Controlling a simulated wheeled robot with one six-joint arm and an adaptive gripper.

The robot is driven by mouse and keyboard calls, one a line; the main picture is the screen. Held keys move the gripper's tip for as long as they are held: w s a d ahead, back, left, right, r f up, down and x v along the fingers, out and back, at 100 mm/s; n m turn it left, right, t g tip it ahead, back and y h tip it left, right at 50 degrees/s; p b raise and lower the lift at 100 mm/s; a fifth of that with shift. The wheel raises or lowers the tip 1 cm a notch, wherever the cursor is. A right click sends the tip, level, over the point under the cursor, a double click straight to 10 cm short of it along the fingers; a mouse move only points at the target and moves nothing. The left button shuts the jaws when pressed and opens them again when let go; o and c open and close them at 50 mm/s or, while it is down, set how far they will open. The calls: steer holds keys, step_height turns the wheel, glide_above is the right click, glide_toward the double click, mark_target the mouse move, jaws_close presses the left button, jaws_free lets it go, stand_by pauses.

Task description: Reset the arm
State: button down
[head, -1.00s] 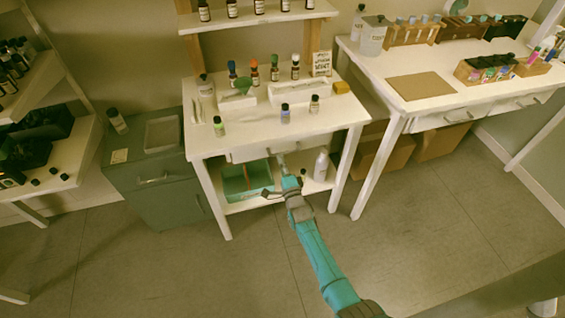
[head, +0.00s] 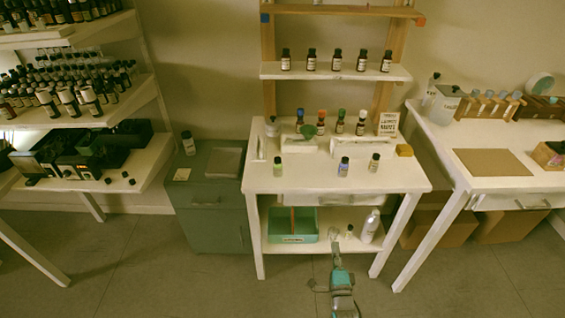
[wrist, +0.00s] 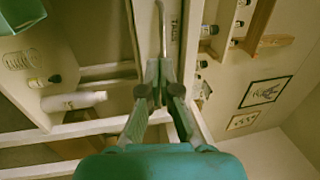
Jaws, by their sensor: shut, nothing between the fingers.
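My gripper (head: 337,240) is low in front of the white work table (head: 400,180), near its lower shelf, in the head view. The wrist view shows its two dark-jointed fingers (wrist: 161,72) meeting at the tips, shut and empty. The fingertips point toward the table's front, where the drawer (head: 333,199) looks closed. In the wrist view a pale bar close to the fingertips may be the drawer handle; I cannot tell whether they touch.
The lower shelf holds a green divided tray (head: 292,237), a white bottle (head: 370,226) and a small bottle. Several small bottles stand on the tabletop. A grey cabinet (head: 205,220) stands left and another white table (head: 500,195) right. The front floor is clear.

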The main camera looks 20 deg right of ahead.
steer(key=s+a+r+n+g+y, duration=0.1)
steer(key=s+a+n, duration=0.2)
steer(key=s, duration=0.6)
steer(key=s+a+r+n+y, duration=0.1)
steer(key=s+a+n, duration=0.3)
steer(key=s, duration=0.4)
steer(key=s+a+n+g+y, duration=0.1)
steer(key=s+a+n, duration=0.2)
steer(key=s, duration=0.6)
steer(key=s+a+r+n+g+y, duration=0.2)
steer(key=s+r+n, duration=0.9)
steer(key=s+r, duration=0.6)
steer(key=shift+s+a+r+g, duration=0.3)
steer(key=shift+a+r, duration=0.4)
steer(key=shift+a, duration=0.15)
